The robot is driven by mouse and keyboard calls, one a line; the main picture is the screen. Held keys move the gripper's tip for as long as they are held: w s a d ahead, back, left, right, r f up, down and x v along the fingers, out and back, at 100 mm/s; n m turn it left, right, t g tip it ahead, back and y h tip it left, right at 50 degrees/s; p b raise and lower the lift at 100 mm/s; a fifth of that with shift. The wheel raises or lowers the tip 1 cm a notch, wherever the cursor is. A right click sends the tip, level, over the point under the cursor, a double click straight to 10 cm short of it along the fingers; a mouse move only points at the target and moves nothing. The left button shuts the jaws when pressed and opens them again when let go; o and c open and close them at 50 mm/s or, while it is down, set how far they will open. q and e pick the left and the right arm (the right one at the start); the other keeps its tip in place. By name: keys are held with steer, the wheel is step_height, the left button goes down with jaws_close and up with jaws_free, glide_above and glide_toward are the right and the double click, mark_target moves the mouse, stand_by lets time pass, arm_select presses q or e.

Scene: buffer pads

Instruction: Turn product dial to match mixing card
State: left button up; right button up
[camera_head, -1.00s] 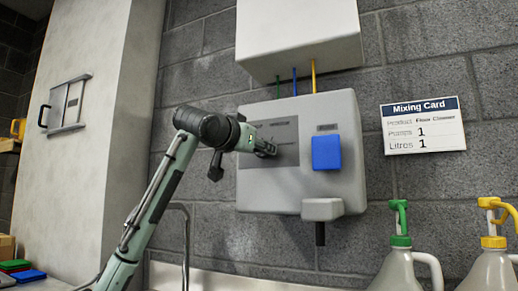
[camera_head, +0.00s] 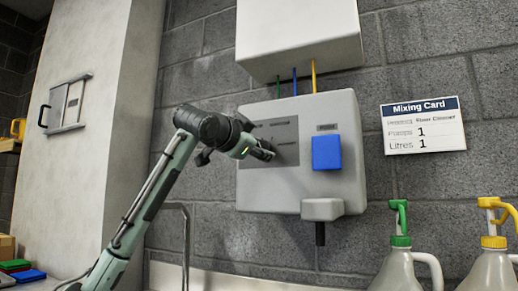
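A grey dispenser box (camera_head: 345,195) hangs on the wall, with a darker grey panel (camera_head: 284,133) on its left half and a blue push button (camera_head: 326,152) on its right. My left gripper (camera_head: 268,152) is in front of the lower part of the dark panel. It hides the middle of the panel, so I cannot make out the dial or its setting. Its fingers are too small to tell open from shut. My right gripper is not in view.
Green, blue and yellow tubes (camera_head: 314,76) run from the box up to a white cabinet (camera_head: 300,35). A green-pump jug (camera_head: 399,262) and a yellow-pump jug (camera_head: 490,262) stand at the lower right. A grey tall wall unit (camera_head: 85,150) stands at left.

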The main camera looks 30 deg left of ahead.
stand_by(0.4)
arm_select(q)
steer(key=o, duration=1.2)
steer(key=shift+c, duration=0.2)
steer(key=shift+s, duration=0.1)
steer(key=s, duration=1.2)
steer(key=shift+d, duration=0.35)
